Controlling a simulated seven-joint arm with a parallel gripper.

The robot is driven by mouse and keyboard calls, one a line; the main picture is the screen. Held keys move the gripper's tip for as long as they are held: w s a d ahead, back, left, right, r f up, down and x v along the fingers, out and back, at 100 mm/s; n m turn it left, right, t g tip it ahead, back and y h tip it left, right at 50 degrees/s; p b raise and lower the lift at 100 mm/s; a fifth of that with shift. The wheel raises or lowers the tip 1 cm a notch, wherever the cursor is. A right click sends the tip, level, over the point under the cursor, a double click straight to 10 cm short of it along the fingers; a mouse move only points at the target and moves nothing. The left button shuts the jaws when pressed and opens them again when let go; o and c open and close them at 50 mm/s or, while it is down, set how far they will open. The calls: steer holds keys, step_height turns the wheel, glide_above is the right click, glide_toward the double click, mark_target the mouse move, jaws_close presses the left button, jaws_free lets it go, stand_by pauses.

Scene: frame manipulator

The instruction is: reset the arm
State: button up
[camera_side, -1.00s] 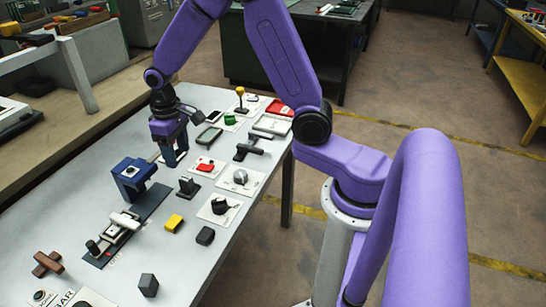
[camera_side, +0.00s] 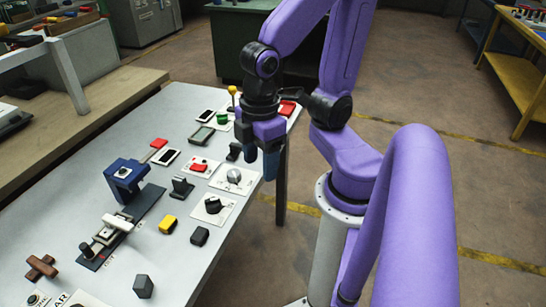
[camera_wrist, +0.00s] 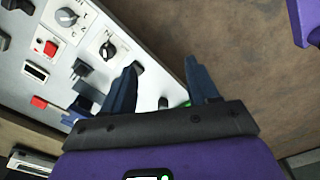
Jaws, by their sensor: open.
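My gripper (camera_side: 271,160) hangs over the right edge of the white table (camera_side: 55,212) in the side view, fingers pointing down. Its two dark blue fingers (camera_wrist: 158,90) are apart and empty in the wrist view. The purple arm is folded back close to its grey pedestal. Nothing is held.
The table carries a blue frame fixture (camera_side: 127,174), a yellow block (camera_side: 168,224), dark blocks (camera_side: 144,286), a brown cross-shaped piece (camera_side: 41,267), panels with a red switch (camera_side: 199,168) and knobs (camera_side: 213,205), and a yellow-topped lever (camera_side: 232,92). Open floor (camera_side: 400,170) lies right of the table.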

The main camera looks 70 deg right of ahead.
steer(key=shift+s+d+r+n, duration=0.1)
steer(key=shift+s+d+n, duration=0.15)
steer(key=shift+s, duration=0.35)
steer(key=shift+s+d+n, duration=0.2)
steer(key=shift+s+n, duration=0.05)
steer(key=shift+s, duration=0.35)
stand_by(0.5)
